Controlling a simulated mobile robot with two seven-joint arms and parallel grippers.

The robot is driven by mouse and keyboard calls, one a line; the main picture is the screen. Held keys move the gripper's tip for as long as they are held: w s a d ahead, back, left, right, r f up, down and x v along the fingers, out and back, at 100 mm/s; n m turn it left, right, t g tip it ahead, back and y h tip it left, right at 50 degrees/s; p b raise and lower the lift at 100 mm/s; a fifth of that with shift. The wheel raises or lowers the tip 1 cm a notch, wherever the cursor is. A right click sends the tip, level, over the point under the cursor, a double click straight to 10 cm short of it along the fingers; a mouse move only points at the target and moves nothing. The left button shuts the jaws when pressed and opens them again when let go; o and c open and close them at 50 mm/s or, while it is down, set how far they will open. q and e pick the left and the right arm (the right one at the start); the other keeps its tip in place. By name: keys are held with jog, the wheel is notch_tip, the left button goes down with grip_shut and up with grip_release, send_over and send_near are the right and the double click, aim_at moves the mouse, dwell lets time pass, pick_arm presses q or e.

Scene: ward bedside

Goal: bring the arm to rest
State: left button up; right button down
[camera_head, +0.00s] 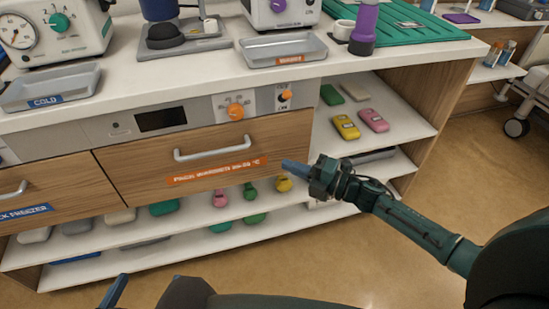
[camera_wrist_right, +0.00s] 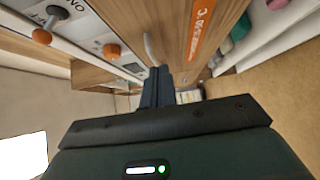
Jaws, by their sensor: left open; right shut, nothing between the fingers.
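My right arm (camera_head: 420,222) reaches in from the right in the head view. Its gripper (camera_head: 290,166) is shut and empty, in front of the right end of the wooden warming drawer (camera_head: 210,150). In the right wrist view the shut fingers (camera_wrist_right: 158,85) point toward the cabinet front, with the drawer's handle (camera_wrist_right: 152,48) close beyond them; I cannot tell whether they touch anything. My left gripper (camera_head: 115,290) shows only in part at the bottom edge of the head view, open, low in front of the cabinet.
The counter (camera_head: 215,70) holds a cold tray (camera_head: 50,90), a warm tray (camera_head: 284,50), a purple bottle (camera_head: 364,28) and a green mat (camera_head: 425,25). Open shelves (camera_head: 130,235) below hold colored items. A second drawer (camera_head: 50,195) is at left. Bare floor (camera_head: 480,165) lies right.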

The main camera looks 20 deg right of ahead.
pick_arm(q)
jog(key=shift+w+r, duration=0.1)
jog(key=shift+r, duration=0.15)
pick_arm(e)
jog(key=v, duration=0.2)
jog(key=shift+s+d, duration=0.2)
jog(key=shift+s, duration=0.1)
jog(key=s+a+m+t+h, duration=0.35)
jog(key=s+a+m, duration=0.35)
jog(key=s+m, duration=0.45)
jog(key=s+r+m+g+h, duration=0.2)
jog(key=s+r+m+h, duration=0.25)
jog(key=s+m, duration=0.6)
pick_arm(q)
notch_tip(320, 180, up, 5)
jog(key=g+y+p, duration=0.1)
jog(key=g+p, duration=0.2)
jog(key=p, duration=1.6)
jog(key=shift+w+r, duration=0.1)
jog(key=shift+r, duration=0.1)
pick_arm(e)
jog(key=r+g, duration=0.1)
jog(key=w+r+m+g+h, duration=0.1)
jog(key=r, duration=0.1)
jog(key=w+r+m+g, duration=0.1)
jog(key=r, duration=0.1)
jog(key=shift+w+g, duration=0.15)
jog(key=shift+g, duration=0.2)
